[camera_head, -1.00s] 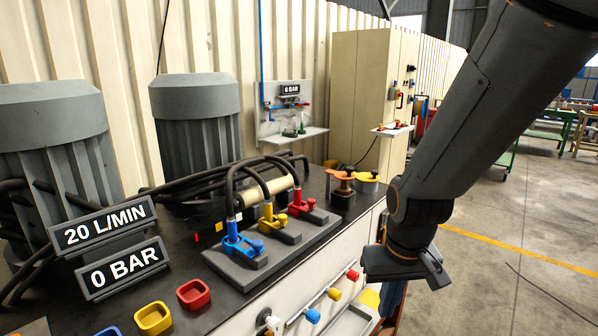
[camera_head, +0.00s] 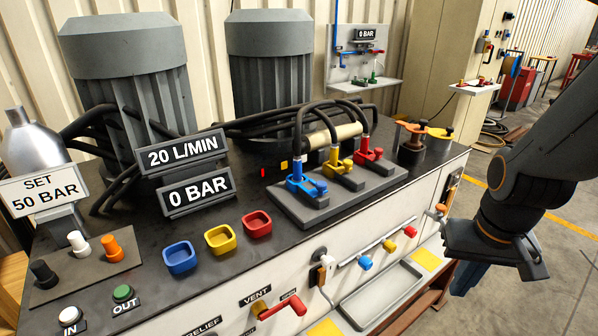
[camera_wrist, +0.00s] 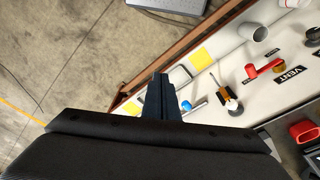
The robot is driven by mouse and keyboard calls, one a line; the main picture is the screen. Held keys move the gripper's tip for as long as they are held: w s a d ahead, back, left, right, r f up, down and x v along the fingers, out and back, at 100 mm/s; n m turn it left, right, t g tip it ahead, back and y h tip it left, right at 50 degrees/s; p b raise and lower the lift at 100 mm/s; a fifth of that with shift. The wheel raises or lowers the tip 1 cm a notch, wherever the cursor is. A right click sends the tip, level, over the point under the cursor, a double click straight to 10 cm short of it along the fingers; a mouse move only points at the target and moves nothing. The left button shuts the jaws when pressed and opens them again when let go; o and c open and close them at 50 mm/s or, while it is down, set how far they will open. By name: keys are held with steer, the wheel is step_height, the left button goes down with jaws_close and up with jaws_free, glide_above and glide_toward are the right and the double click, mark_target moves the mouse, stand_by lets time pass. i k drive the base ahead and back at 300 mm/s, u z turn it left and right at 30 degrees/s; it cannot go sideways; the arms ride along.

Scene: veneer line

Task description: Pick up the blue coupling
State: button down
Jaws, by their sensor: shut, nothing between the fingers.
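The blue coupling (camera_head: 306,187) sits on a dark grey block (camera_head: 282,206) on the bench top, at the left end of a row with a yellow coupling (camera_head: 341,164) and a red coupling (camera_head: 371,150). A black hose rises from it. My gripper (camera_head: 469,279) points down in front of the bench, right of and well apart from the blue coupling. In the wrist view my gripper's fingers (camera_wrist: 160,97) are together with nothing between them. The blue coupling is not clearly visible in the wrist view.
A rail below the bench edge carries blue (camera_head: 365,263), yellow (camera_head: 389,245) and red knobs. Blue (camera_head: 180,258), yellow (camera_head: 220,239) and red (camera_head: 257,224) cups stand on the bench top. A grey tray (camera_head: 380,297) sits low in front.

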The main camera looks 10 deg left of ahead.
mark_target(297, 161)
steer(key=u, duration=3.05)
steer(key=k, duration=1.25)
steer(key=z, duration=1.45)
steer(key=i, duration=1)
steer(key=u, duration=0.05)
